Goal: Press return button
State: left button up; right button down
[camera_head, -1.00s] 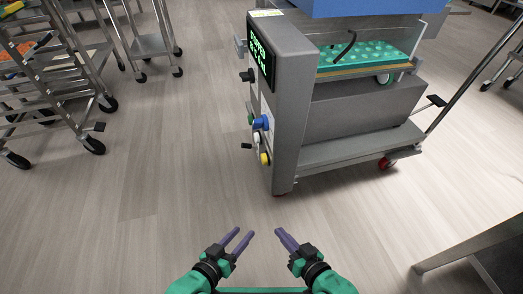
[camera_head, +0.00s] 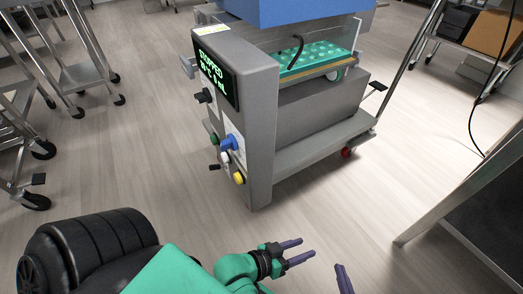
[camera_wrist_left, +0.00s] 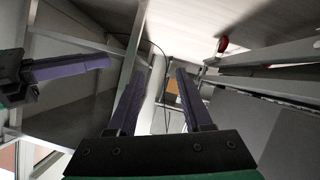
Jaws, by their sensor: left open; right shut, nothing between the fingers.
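The depositor machine (camera_head: 262,150) stands ahead with a dark display (camera_head: 216,73) reading "STOPPED". Below it, the control panel has a green button (camera_head: 214,138), a blue control (camera_head: 229,142), a white button (camera_head: 225,157) and a yellow button (camera_head: 239,178). No label shows which is the return button. My left gripper (camera_head: 308,248) is open and empty, in front of and below the panel, apart from it. Its two fingers also show in the left wrist view (camera_wrist_left: 160,72). My right gripper (camera_head: 343,278) is shut and empty at the bottom edge, partly cut off; it shows in the left wrist view (camera_wrist_left: 75,67).
A teal mould tray (camera_head: 312,58) lies in the machine under a blue hopper (camera_head: 290,10). Metal racks (camera_head: 85,70) stand at left. A metal table (camera_head: 470,190) is close on the right. Bare floor (camera_head: 330,215) lies between me and the machine.

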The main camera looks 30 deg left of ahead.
aim_at(237, 175)
jog(key=k+j+z, duration=0.15)
jog(key=j, duration=0.3)
jog(key=j+z, duration=0.2)
jog(key=j, duration=0.2)
jog(key=k+j+z, duration=0.15)
jog(key=j, duration=0.25)
jog(key=k+j+z, duration=0.35)
jog(key=j, duration=0.35)
jog(key=k, duration=0.1)
